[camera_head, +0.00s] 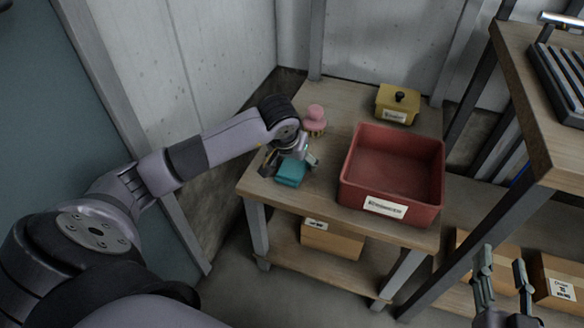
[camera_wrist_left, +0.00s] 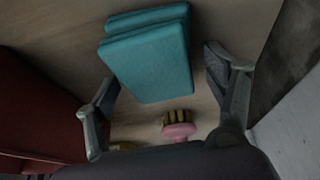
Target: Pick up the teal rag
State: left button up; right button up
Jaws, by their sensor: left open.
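The folded teal rag (camera_head: 291,172) lies on the wooden table near its front left edge. In the left wrist view the rag (camera_wrist_left: 150,58) shows as two stacked folds between and ahead of the fingers. My left gripper (camera_head: 289,165) is open just above the rag, its fingers on either side; I cannot tell whether they touch it. It also shows in the left wrist view (camera_wrist_left: 160,105). My right gripper (camera_head: 502,285) is at the lower right of the head view, its two fingers apart and empty, far from the rag.
A red bin (camera_head: 392,172) stands right of the rag. Cardboard boxes (camera_head: 332,238) sit on the lower shelf. A taller wooden shelf (camera_head: 530,90) stands at right.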

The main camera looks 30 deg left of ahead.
dwell(0.3)
pick_arm(q)
jog(key=c, duration=1.2)
